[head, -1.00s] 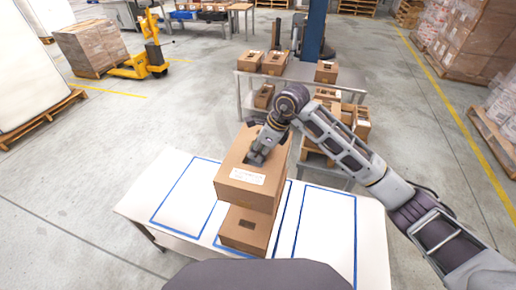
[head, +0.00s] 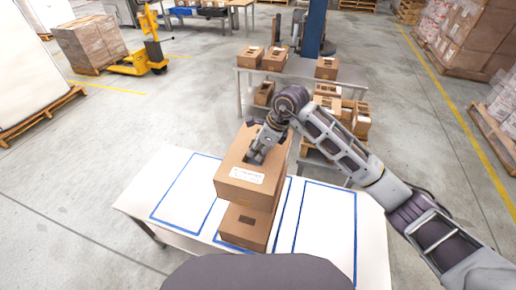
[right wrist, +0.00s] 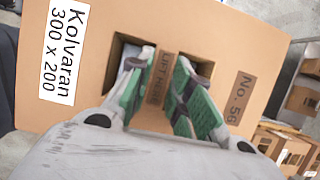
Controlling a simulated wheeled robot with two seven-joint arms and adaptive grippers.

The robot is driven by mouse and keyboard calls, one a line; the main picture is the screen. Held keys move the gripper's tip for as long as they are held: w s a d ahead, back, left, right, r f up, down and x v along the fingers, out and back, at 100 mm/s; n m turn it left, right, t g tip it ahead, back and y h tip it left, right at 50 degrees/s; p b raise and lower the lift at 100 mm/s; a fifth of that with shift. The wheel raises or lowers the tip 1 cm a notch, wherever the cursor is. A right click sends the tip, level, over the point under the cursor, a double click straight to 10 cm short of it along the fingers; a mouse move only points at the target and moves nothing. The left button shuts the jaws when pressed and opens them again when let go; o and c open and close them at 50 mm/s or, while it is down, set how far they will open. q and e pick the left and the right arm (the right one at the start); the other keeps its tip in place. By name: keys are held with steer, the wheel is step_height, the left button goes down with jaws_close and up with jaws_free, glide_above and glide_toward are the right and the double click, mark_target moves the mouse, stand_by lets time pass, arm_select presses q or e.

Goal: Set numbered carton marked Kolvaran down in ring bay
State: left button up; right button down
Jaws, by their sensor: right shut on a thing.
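In the right wrist view the carton (right wrist: 255,35) reads "Kolvaran 300 x 200" and "No. 56". The gripper's green-padded fingers (right wrist: 162,75) go into two cut-outs and clasp the strip marked "LIFT HERE". The held carton hides part of a second carton (head: 243,228) on the white table (head: 370,240). I cannot tell whether the two cartons touch. Blue outlines mark bays on the table; no ring mark is legible. My left gripper is not in view.
The left bay (head: 188,195) and right bay (head: 325,225) look empty. A yellow pallet truck (head: 150,55) stands at the back left, and wrapped pallets stand at the right.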

mark_target(257, 163)
steer(key=shift+f, duration=0.45)
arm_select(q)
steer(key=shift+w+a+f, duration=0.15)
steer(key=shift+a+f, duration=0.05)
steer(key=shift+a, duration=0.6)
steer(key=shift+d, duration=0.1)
arm_select(e)
steer(key=shift+f, duration=0.1)
arm_select(q)
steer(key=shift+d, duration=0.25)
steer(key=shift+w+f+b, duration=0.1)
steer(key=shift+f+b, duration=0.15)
steer(key=shift+b, duration=0.15)
arm_select(e)
steer(key=shift+f, duration=0.25)
steer(key=shift+f+b, duration=0.3)
steer(key=shift+f, duration=0.05)
steer(key=shift+a+f, duration=0.1)
steer(key=shift+f, duration=0.15)
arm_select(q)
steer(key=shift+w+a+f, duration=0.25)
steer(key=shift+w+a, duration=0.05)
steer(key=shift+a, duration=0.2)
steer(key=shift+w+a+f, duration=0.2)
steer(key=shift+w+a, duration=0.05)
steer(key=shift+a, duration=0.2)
